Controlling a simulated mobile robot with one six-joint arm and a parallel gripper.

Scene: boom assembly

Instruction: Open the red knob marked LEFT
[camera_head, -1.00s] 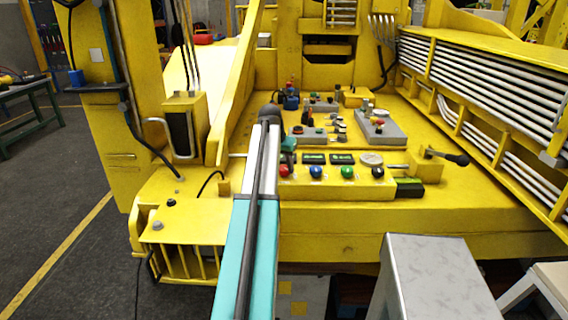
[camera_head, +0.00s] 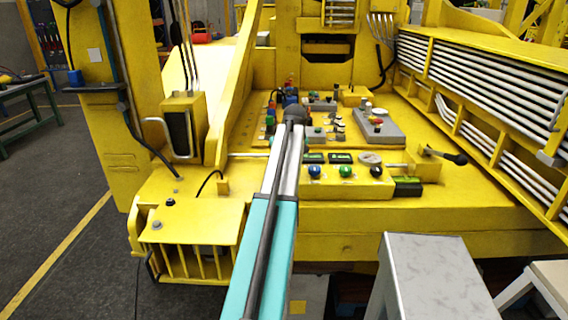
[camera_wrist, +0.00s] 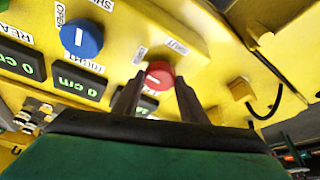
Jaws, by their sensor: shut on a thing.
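The red knob (camera_wrist: 159,74) sits on the yellow control panel in the wrist view, with a short pale mark on its face. My gripper (camera_wrist: 160,80) reaches it from below in the picture, one dark finger on each side, shut on it. A white label under the knob is mostly hidden by the fingers, so I cannot read it fully. In the head view my arm covers the red knob and the gripper.
A blue knob (camera_head: 314,171), a green knob (camera_head: 345,171) and a black knob (camera_head: 376,171) continue the row to the right. Green displays (camera_head: 340,158) stand above them. A black-handled lever (camera_head: 452,157) sticks out at the right. A cable (camera_wrist: 277,100) loops beside the panel.

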